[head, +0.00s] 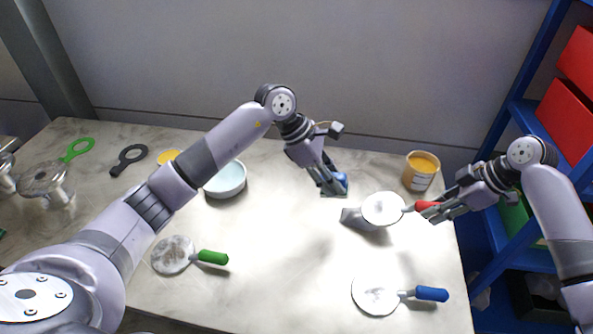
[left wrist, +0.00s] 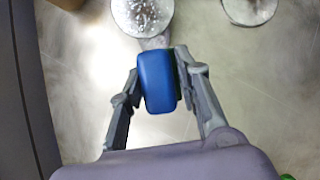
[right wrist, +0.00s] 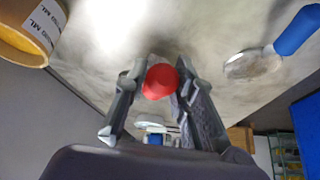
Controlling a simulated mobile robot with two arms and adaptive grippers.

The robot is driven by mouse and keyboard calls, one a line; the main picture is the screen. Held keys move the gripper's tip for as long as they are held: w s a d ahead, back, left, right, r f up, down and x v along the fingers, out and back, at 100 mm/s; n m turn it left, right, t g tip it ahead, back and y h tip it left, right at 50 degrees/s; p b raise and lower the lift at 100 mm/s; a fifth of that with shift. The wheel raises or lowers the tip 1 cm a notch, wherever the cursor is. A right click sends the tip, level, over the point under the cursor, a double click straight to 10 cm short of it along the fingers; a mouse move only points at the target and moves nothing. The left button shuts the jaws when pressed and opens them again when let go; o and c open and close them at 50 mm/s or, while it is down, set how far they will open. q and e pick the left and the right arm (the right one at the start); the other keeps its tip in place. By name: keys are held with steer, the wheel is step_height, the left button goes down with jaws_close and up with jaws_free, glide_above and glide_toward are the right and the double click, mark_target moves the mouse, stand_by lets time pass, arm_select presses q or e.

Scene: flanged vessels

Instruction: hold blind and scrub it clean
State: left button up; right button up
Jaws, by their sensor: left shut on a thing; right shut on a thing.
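My left gripper (head: 328,181) is shut on a blue scrubber block (head: 341,183), low over the table. The block (left wrist: 156,82) sits between the fingers in the left wrist view. My right gripper (head: 436,207) is shut on the red handle (right wrist: 160,81) of a round blind. The blind's pale disc (head: 383,208) faces up, left of the right gripper, over a grey block-like piece (head: 354,218); whether they touch is unclear. In the left wrist view the disc (left wrist: 142,14) looks speckled and lies apart from the scrubber.
A blue-handled blind (head: 376,295) lies at the front right and a dirty green-handled blind (head: 173,254) at the front left. A pale bowl (head: 226,180) and an orange-filled jar (head: 421,170) stand behind. Flanged vessels (head: 46,181) stand far left. The table's middle is clear.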

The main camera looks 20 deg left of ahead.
arm_select(q)
steer(key=d+r+h, duration=0.1)
steer(key=d, duration=0.6)
arm_select(e)
steer(key=shift+r, duration=0.1)
arm_select(q)
steer(key=shift+w+d+f, duration=0.1)
steer(key=shift+d+f, duration=0.2)
steer(key=shift+f, duration=0.55)
steer(key=shift+w+d+f, duration=0.1)
steer(key=shift+d+f, duration=0.25)
steer(key=shift+f, duration=0.5)
steer(key=shift+w+d+f, duration=0.1)
steer(key=shift+d+f, duration=0.2)
steer(key=shift+f, duration=0.55)
steer(key=shift+d+f, duration=0.3)
steer(key=shift+f, duration=0.65)
steer(key=shift+w+r, duration=0.15)
steer(key=shift+w, duration=1.1)
steer(key=shift+w+r, duration=0.15)
steer(key=shift+w, duration=1.05)
steer(key=shift+w+a, duration=0.1)
steer(key=shift+w, duration=1.15)
arm_select(e)
steer(key=shift+a, duration=0.1)
arm_select(q)
steer(key=shift+s, duration=0.1)
